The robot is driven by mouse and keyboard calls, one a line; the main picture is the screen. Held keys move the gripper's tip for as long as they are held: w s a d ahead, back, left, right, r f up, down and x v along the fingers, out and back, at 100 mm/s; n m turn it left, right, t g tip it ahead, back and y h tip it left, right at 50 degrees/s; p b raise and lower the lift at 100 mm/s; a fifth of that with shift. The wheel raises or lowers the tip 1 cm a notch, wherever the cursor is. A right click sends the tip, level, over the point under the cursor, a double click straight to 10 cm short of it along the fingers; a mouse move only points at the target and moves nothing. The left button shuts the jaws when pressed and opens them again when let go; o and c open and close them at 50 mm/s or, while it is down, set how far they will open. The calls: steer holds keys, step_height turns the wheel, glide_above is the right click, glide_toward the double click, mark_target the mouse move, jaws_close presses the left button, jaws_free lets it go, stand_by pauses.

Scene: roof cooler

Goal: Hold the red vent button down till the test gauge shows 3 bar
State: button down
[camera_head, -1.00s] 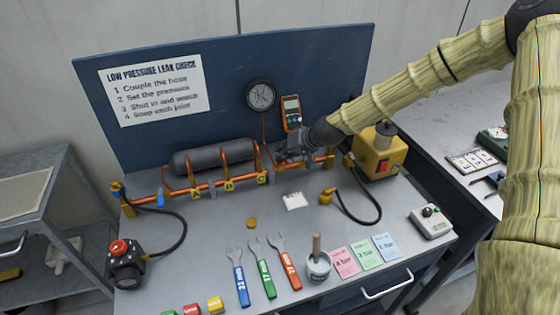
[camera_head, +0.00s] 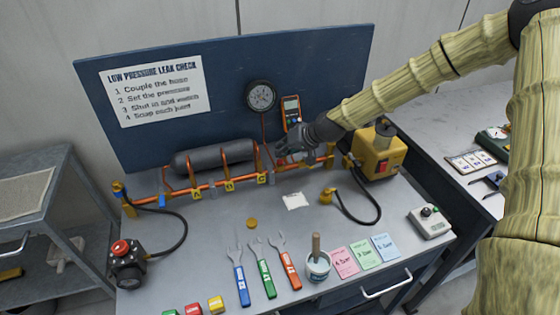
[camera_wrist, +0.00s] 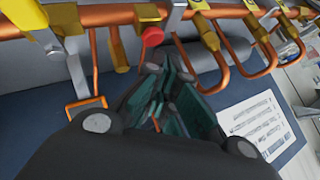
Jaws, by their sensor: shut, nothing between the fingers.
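The red vent button (camera_wrist: 152,37) shows in the wrist view below the orange pipe, just beyond my fingertips. A small gap shows between them in the picture; I cannot tell whether they touch. In the head view my gripper hides the button. My gripper (camera_head: 284,152) is shut and empty at the right part of the pipe run; its dark fingers also fill the middle of the wrist view (camera_wrist: 165,82). The round test gauge (camera_head: 261,96) hangs on the blue back panel, up and left of my gripper. Its reading is too small to tell.
A grey tank (camera_head: 212,158) lies behind the orange pipe (camera_head: 205,187) with yellow valve handles. A yellow box (camera_head: 374,157) stands right of my gripper. Wrenches, a pot (camera_head: 318,267) and coloured cards (camera_head: 364,257) lie at the bench front. The middle of the bench is mostly clear.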

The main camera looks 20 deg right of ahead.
steer(key=shift+r, duration=0.1)
steer(key=shift+r+p, duration=1.55)
steer(key=shift+r, duration=0.9)
steer(key=shift+f, duration=0.1)
